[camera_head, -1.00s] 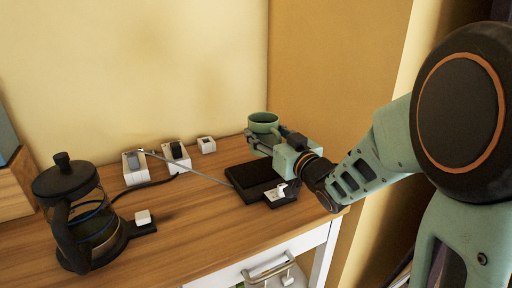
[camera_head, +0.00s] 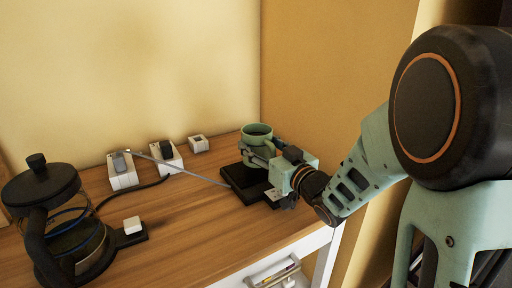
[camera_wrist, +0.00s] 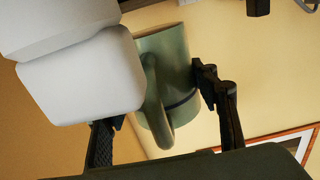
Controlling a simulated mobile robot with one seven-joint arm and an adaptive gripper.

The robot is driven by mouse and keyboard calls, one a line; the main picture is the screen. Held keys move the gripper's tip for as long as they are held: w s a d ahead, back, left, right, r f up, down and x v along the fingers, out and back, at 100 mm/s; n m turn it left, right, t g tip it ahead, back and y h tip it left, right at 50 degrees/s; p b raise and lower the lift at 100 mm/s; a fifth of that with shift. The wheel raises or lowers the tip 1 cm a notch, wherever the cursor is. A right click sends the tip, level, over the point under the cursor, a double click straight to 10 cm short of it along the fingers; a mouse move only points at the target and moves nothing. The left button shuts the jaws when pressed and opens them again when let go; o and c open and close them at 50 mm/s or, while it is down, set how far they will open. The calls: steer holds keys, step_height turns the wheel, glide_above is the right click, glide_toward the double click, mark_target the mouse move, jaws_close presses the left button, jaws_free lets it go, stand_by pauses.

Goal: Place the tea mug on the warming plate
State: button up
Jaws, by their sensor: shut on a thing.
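The tea mug (camera_head: 257,130) is green and upright, at the back right of the wooden counter. My gripper (camera_head: 264,152) is shut on it. In the wrist view the mug (camera_wrist: 178,62) and its handle show between the two fingers of my gripper (camera_wrist: 160,98). The warming plate (camera_head: 238,180) is a flat black slab on the counter, with a pale switch at its front right. The mug is over its back part; the gripper hides the mug's lower side, so I cannot tell whether they touch.
A dark-lidded glass press (camera_head: 42,190) stands at the left, beside a small black block with a white switch (camera_head: 132,225). Several white sockets (camera_head: 122,170) line the back, with a cable and a thin rod. Walls close the back and right. The middle counter (camera_head: 185,225) is clear.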

steer(key=shift+r, duration=0.2)
steer(key=shift+f, duration=0.1)
steer(key=shift+f+b, duration=0.3)
steer(key=shift+b, duration=0.15)
steer(key=shift+f, duration=0.25)
steer(key=o, duration=1.7)
steer(key=shift+r, duration=0.1)
